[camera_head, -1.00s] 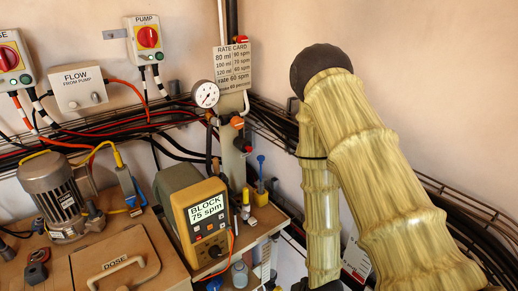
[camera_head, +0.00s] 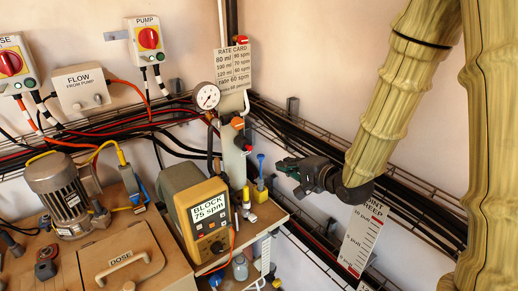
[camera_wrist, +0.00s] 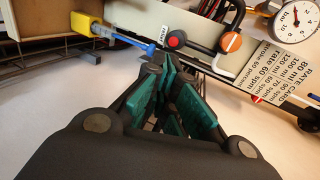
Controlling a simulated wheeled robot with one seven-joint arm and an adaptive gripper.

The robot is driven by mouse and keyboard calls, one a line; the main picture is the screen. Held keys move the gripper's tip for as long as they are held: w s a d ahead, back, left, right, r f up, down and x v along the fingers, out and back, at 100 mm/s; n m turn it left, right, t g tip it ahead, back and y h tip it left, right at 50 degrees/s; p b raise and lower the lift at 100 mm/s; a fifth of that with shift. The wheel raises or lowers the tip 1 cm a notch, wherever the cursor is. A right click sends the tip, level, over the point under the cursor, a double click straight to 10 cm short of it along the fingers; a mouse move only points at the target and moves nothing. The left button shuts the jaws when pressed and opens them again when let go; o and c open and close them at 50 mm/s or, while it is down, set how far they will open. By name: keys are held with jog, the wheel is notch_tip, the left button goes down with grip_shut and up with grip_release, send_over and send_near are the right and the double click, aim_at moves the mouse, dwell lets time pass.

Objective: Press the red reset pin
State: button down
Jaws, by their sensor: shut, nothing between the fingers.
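A small red round button (camera_wrist: 173,40), which looks like the reset pin, shows in the wrist view on the grey column fitting, beside an orange knob (camera_wrist: 232,42).
A blue-topped tool in a yellow block (camera_head: 261,184) stands between the column and my gripper, low down. A pressure gauge (camera_head: 207,96), rate card (camera_head: 233,66) and BLOCK display unit (camera_head: 208,220) are near. Cable trays (camera_head: 330,145) run along the right wall.

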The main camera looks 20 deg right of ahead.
jog(key=shift+r, duration=0.4)
jog(key=shift+w, duration=0.1)
jog(key=p, duration=0.3)
send_near(248, 147)
jog(key=w+f, duration=0.3)
jog(key=w, duration=0.1)
jog(key=shift+w+p, duration=0.4)
jog(key=shift+w, duration=0.55)
jog(key=shift+w+a, duration=0.15)
